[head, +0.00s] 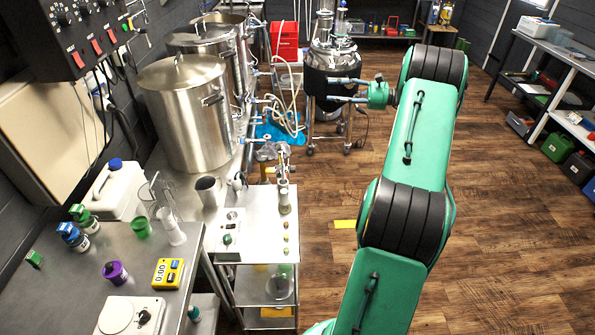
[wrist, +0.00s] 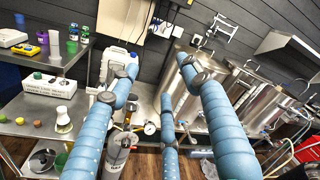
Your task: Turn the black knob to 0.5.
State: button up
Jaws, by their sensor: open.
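A black knob (head: 144,317) sits on the front of a white hot plate (head: 115,316) on the grey bench, at the bottom left of the head view. Its setting is too small to read. Other dark knobs (head: 62,18) show on the black wall panel (head: 85,45) at the top left, so I cannot tell for certain which knob the task names. My gripper (head: 342,90) is open and empty, far from the hot plate, in the air before the steel vessels. In the wrist view its blue fingers (wrist: 157,85) are spread apart with nothing between them.
A white box with a green knob (head: 228,240) stands on a steel cart. A yellow timer (head: 168,273), a purple cup (head: 116,273), bottles (head: 85,219) and glassware (head: 170,226) crowd the bench. Large steel pots (head: 188,115) stand behind.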

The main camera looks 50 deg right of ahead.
aim_at(293, 169)
notch_tip(293, 169, down, 39)
jog(key=shift+f, duration=0.1)
jog(key=b+x, duration=0.2)
jog(key=x, duration=1.1)
jog(key=shift+w+a, duration=0.25)
jog(key=shift+a, duration=0.05)
jog(key=c, duration=1.1)
